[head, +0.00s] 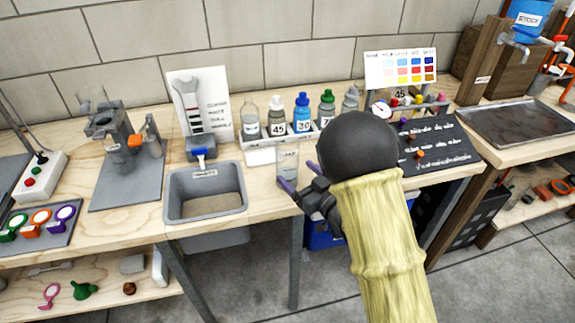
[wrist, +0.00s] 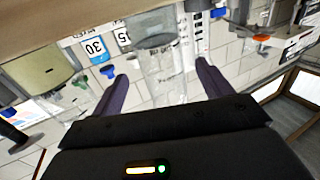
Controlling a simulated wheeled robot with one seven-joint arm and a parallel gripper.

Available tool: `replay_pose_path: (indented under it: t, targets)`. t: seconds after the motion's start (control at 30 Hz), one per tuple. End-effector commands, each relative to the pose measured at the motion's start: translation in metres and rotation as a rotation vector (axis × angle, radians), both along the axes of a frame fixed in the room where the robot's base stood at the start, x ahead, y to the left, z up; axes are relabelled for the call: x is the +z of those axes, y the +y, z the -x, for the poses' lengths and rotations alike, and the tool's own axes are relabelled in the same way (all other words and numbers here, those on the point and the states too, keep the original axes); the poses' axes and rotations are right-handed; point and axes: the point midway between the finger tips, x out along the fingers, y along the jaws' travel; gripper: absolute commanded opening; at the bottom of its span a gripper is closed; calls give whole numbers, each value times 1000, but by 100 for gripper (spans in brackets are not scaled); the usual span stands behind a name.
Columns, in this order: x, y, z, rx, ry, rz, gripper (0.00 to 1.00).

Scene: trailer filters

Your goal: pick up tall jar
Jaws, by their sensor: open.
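The tall jar (head: 288,160) is clear, with markings on its side, and stands upright near the front edge of the bench in the head view. In the wrist view the clear jar (wrist: 165,70) appears between the two purple fingers. My gripper (head: 300,177) is open at the jar, with one finger to either side of it; it also shows in the wrist view (wrist: 162,88). I see a gap between each finger and the jar in the wrist view. My arm hides part of the bench to the right.
Behind the jar is a rack of bottles (head: 302,122). A grey basin (head: 205,191) is set in the bench to the left. A dark board with writing (head: 440,148) and a colour chart (head: 401,68) stand to the right. Bare bench lies between basin and jar.

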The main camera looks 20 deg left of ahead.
Motion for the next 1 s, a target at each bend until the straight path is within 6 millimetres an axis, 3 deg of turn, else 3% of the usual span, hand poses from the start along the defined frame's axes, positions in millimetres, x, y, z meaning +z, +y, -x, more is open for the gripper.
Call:
replay_pose_path:
  t: [0.23,0.57,1.0]
  targets:
    - [0,5,-3,2,-2,1,78]
    - [-2,41,-27,3,-3,1,78]
    - [-2,44,-28,3,-1,1,78]
